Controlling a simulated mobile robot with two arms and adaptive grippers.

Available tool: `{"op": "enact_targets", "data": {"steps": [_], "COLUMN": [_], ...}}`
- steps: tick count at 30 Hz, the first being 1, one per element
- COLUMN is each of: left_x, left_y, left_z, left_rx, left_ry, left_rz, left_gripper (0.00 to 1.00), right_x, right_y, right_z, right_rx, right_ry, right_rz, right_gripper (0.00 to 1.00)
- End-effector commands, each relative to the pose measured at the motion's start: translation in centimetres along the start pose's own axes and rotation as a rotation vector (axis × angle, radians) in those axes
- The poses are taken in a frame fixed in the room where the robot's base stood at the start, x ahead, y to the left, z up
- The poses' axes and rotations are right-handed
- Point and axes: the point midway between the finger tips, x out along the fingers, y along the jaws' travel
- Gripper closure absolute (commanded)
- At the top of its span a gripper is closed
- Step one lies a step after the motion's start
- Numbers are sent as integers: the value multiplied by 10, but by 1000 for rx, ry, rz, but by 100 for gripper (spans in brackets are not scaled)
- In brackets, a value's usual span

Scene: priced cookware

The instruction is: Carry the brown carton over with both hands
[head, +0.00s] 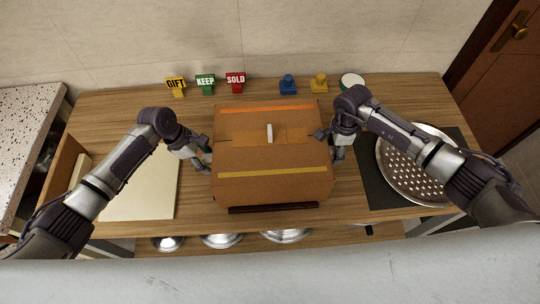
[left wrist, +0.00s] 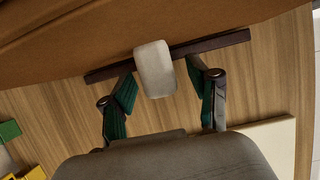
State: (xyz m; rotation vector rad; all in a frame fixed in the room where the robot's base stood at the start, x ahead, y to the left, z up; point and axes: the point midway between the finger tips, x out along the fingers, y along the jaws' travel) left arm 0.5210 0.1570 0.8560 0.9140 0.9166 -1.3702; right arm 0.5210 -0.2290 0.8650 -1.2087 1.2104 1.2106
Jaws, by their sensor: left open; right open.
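The brown carton (head: 272,188) stands closed on the wooden counter, with an orange strip, a yellow strip and a small pale piece on top. My left gripper (head: 207,156) is at its left side and my right gripper (head: 326,141) at its right side. In the left wrist view the carton's brown side (left wrist: 90,38) fills the top. A pale rounded piece (left wrist: 155,65), seemingly a handle on that side, sits between the spread green-padded fingers of my left gripper. I cannot tell whether they touch it. The right fingertips are small and partly hidden by the arm.
A cream board (head: 140,190) lies to the left. A metal perforated pan (head: 400,170) sits on a dark mat (head: 372,190) to the right. GIFT (head: 176,85), KEEP (head: 205,84) and SOLD (head: 236,82) signs stand behind. A dark bar (head: 278,208) lies along the carton's front.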

Motion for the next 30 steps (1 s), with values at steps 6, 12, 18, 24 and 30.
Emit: {"op": "enact_targets", "data": {"steps": [6, 12, 18, 24, 30], "left_x": [2, 2, 2, 2, 1], "left_y": [0, 0, 0, 0, 0], "left_z": [0, 0, 0, 0, 0], "left_rx": [0, 0, 0, 0, 0], "left_ry": [0, 0, 0, 0, 1], "left_rz": [0, 0, 0, 0, 0], "left_gripper": [40, 56, 90, 100, 100], "right_x": [2, 2, 2, 1, 1], "right_y": [0, 0, 0, 0, 0], "right_z": [0, 0, 0, 0, 0], "right_rx": [0, 0, 0, 0, 1], "right_ry": [0, 0, 0, 0, 0], "right_rz": [-1, -1, -1, -1, -1], "right_gripper": [40, 56, 90, 100, 100]}}
